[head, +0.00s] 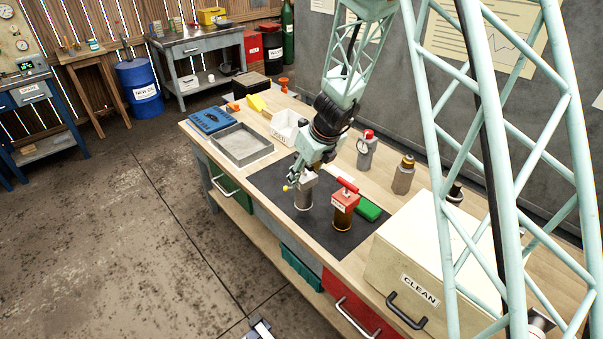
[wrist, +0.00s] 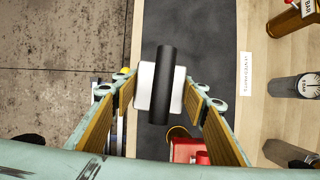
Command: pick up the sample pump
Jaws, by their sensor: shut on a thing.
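A grey cylindrical pump (head: 304,199) with a pale head and a yellow knob on its left stands upright on the dark mat (head: 272,182). In the wrist view its pale square top and black bar handle (wrist: 162,85) are between the fingers. My gripper (head: 306,176) is over it from above, shut on its head. A second pump (head: 344,210), with a red head, red handle and amber lower body, stands just to the right; its red head shows in the wrist view (wrist: 188,151). I cannot read a name on either pump.
A green box (head: 368,209) lies behind the red pump. A gauge canister (head: 366,152) and a grey bottle (head: 403,177) stand toward the wall. A large cream box marked CLEAN (head: 420,245) fills the right. A grey tray (head: 242,145) and a white bin (head: 286,127) sit left.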

